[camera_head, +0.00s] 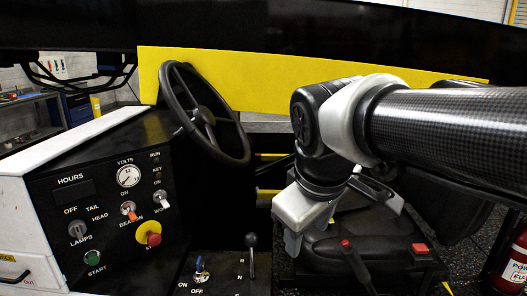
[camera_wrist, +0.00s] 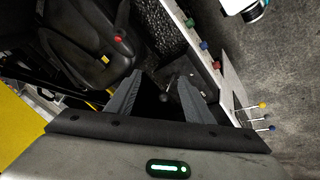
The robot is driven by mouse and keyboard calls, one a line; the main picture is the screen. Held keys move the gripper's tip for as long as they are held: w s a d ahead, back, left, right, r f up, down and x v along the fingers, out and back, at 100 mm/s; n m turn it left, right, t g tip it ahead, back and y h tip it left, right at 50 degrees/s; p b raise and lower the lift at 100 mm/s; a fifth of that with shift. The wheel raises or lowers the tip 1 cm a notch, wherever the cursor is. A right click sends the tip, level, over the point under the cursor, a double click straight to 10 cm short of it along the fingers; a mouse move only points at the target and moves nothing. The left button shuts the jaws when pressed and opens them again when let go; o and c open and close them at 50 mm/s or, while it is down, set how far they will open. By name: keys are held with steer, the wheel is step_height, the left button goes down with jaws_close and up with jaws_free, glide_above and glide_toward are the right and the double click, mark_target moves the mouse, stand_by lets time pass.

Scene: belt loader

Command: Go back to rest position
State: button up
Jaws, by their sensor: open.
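My gripper (camera_head: 296,236) hangs from my arm in front of the black seat in the head view, pointing down, right of the steering wheel. In the wrist view my gripper (camera_wrist: 158,92) shows its two grey fingers spread apart. Nothing is held between them. A dark lever with a round knob (camera_wrist: 165,98) shows in the gap, below the fingers; I cannot tell how far off it is. The seat (camera_wrist: 88,50) lies at the upper left of the wrist view.
The steering wheel (camera_head: 205,113) and the control panel (camera_head: 112,205) stand left of my gripper. A black-knobbed shift lever (camera_head: 251,243) rises at the lower middle. A red-tipped lever (camera_head: 347,245) and a red button (camera_head: 420,248) are by the seat. A yellow panel (camera_head: 260,80) runs behind.

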steer(key=s+d+f+m, duration=0.5)
steer(key=s+d+m, duration=0.1)
steer(key=s+m, duration=0.15)
step_height(320, 180, up, 13)
steer(key=s+p, duration=0.1)
steer(key=p, duration=1.2)
steer(key=shift+d+f+m+t, duration=0.2)
steer(key=shift+m+t, duration=0.1)
steer(key=shift+m, duration=0.05)
steer(key=shift+s, duration=0.1)
